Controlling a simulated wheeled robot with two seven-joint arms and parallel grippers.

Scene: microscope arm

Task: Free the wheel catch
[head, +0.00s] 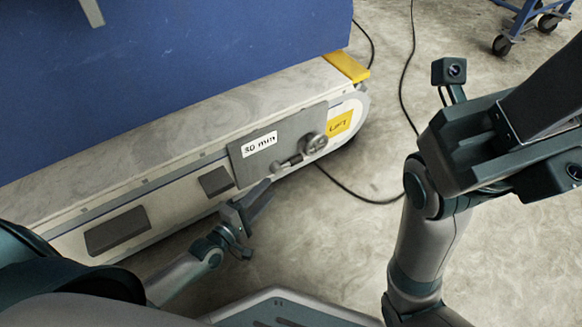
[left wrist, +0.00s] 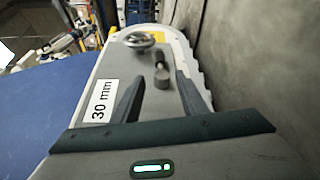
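A small handwheel (head: 313,143) sits on a grey plate (head: 240,172) on the side of a long pale machine base. Beside the wheel is the catch (head: 289,162), a short rod with a round knob. In the left wrist view the handwheel (left wrist: 139,40) lies beyond the catch knob (left wrist: 161,79). My left gripper (head: 267,188) is open, just below and left of the catch in the head view. In the left wrist view its fingers (left wrist: 158,76) stand apart on either side of the knob, and I see no contact. My right arm's wrist (head: 480,150) is raised at the right; its fingertips are not visible.
The plate carries a "30 mm" label (head: 259,144), and a yellow "LIFT" label (head: 340,123) is right of the wheel. A blue panel (head: 170,80) rises above the base. Black cables (head: 405,90) lie on the concrete floor. A blue wheeled cart (head: 530,20) stands far right.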

